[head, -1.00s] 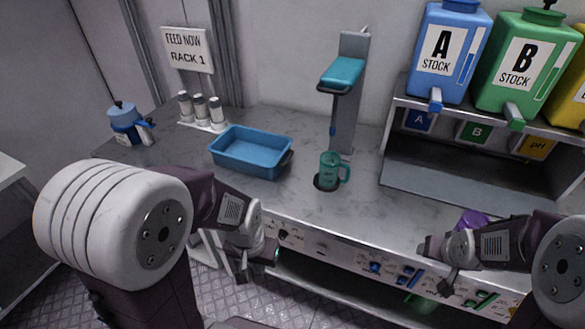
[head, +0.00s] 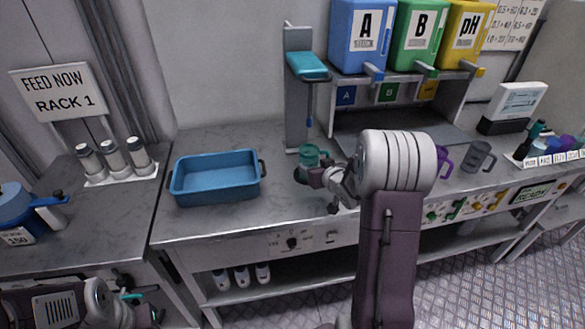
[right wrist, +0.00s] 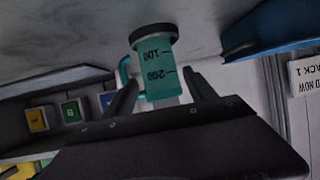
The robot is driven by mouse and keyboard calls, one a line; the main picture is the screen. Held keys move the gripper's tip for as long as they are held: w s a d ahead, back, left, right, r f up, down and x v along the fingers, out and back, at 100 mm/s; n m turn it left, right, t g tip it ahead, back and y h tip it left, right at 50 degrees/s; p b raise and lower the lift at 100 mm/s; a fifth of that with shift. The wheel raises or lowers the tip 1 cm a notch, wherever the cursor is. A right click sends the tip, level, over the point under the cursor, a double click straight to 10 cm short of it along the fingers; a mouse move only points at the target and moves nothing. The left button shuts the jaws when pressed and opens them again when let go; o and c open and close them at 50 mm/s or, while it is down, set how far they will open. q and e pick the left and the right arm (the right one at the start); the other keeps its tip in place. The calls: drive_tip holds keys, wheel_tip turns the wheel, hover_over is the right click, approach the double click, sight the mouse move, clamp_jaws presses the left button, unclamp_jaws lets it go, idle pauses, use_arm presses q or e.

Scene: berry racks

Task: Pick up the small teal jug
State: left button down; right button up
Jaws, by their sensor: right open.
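The small teal jug (head: 308,157) stands upright on the bench, in front of the grey dispenser column. My right gripper (head: 326,181) is at its front right and hides part of it. In the right wrist view, which is upside down, the jug (right wrist: 160,76) shows 100 and 200 marks and a handle at the left. The open fingers of my right gripper (right wrist: 163,86) lie either side of its upper part, with gaps visible. My left gripper (head: 142,312) is low at the bottom left, partly cut off; its jaws are unclear.
A blue tray (head: 215,192) stands left of the jug. The dispenser (head: 299,100) with a teal head rises behind it. Purple (head: 442,160) and grey (head: 477,157) jugs stand to the right. Stock tanks sit on a shelf (head: 455,100) behind. White-capped bottles stand at the left.

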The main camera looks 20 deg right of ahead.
sight(312, 162)
drive_tip(key=shift+w, duration=0.15)
drive_tip(key=shift+w+r, duration=0.1)
drive_tip(key=shift+r, duration=0.05)
drive_tip(key=shift+d+t, duration=0.3)
drive_tip(key=x, duration=0.3)
drive_tip(key=shift+w+a, duration=0.15)
drive_tip(key=x, duration=0.6)
drive_tip(key=shift+c, duration=0.7)
drive_tip(key=c, duration=1)
drive_tip(key=shift+c, duration=0.2)
